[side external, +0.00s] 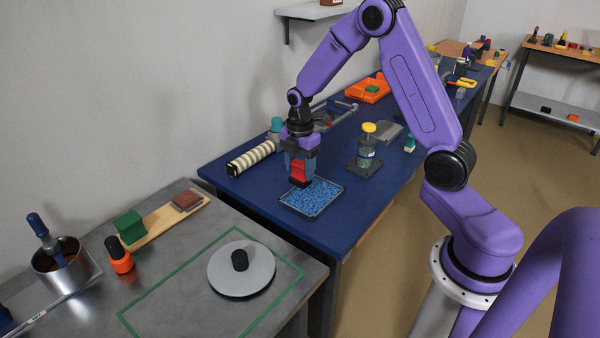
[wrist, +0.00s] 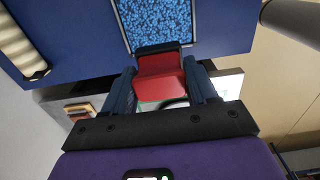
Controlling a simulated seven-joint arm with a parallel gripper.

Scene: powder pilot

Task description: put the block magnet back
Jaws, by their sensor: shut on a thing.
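A red block magnet with a dark end (side external: 299,171) is held between the fingers of my gripper (side external: 301,166). The gripper is shut on it and points down. In the wrist view the magnet (wrist: 160,84) sits between the two fingertips (wrist: 163,88). In the side view the magnet is over the back left part of a flat tray of blue granules (side external: 312,198), its dark end close to the granules. I cannot tell whether it touches them. The tray also shows beyond the magnet in the wrist view (wrist: 158,22).
A striped cream roll (side external: 250,158) lies left on the blue table. A yellow-capped jar (side external: 367,146) stands right on a dark base. An orange tray (side external: 369,90) is farther back. The grey bench in front holds a round grey plate (side external: 241,268), an orange bottle (side external: 119,256) and a metal pot (side external: 66,266).

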